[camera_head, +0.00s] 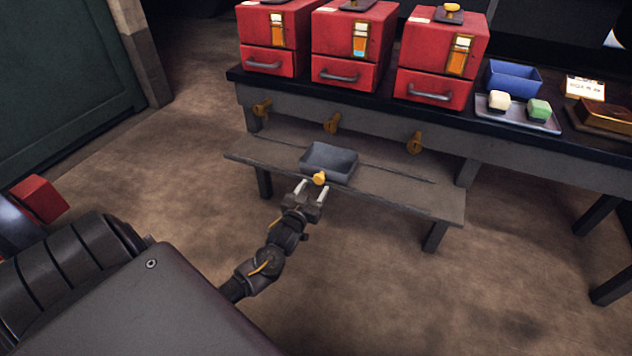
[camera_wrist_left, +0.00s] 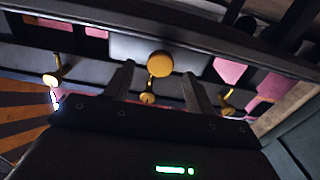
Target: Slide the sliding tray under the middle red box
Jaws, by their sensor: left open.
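The sliding tray (camera_head: 331,157) is a shallow grey tray on the low bench shelf (camera_head: 400,190), roughly below the middle red box (camera_head: 350,42). A round yellow knob (camera_head: 319,178) is on its near side. My left gripper (camera_head: 311,189) is open at the knob, its fingers on either side or just short of it; contact cannot be told. In the left wrist view the knob (camera_wrist_left: 159,64) shows between and beyond the two fingers (camera_wrist_left: 158,92). My right gripper is not in view.
Red boxes stand left (camera_head: 268,38) and right (camera_head: 440,55) of the middle one. Brass taps (camera_head: 332,123) hang under the counter edge. A blue bin (camera_head: 514,77) and a small tray (camera_head: 517,115) with two blocks sit at the right. The shelf is clear both sides of the sliding tray.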

